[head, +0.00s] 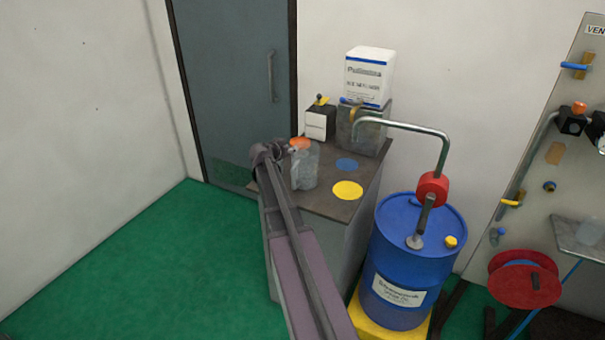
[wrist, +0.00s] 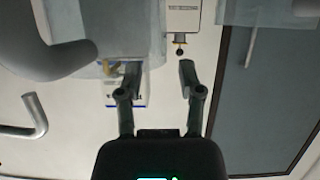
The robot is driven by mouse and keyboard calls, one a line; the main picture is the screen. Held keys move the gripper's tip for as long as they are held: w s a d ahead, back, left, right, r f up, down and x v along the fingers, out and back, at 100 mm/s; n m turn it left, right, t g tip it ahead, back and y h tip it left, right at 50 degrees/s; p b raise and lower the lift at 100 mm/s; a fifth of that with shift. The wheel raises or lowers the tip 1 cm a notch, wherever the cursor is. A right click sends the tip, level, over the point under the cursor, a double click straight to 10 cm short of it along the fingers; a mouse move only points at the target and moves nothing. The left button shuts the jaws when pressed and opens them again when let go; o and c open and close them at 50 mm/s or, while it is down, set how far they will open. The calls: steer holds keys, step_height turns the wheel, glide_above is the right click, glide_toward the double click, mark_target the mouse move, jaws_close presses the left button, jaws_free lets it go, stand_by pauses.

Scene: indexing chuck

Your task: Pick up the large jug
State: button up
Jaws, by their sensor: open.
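The large jug (head: 305,170) is a clear, see-through vessel with orange at its top, standing on the left part of the dark cabinet top (head: 325,203). My gripper (head: 286,149) is at its upper left side in the head view; its fingers are small and hard to make out there. In the wrist view my gripper (wrist: 160,72) is open, with nothing held between the fingertips. A see-through bluish body, seemingly the jug (wrist: 115,28), fills the upper left close to the left finger. Whether they touch is unclear.
A blue drum (head: 418,245) with a bent metal pump spout (head: 405,126) stands right of the cabinet. Blue (head: 346,165) and yellow discs (head: 348,190) lie on the top. A metal container (head: 367,130) bearing a white box (head: 369,77) and a small black-and-white box (head: 318,124) stand behind.

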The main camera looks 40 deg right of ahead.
steer(key=b+x, duration=0.1)
steer(key=x, duration=0.3)
stand_by(0.5)
jaws_close()
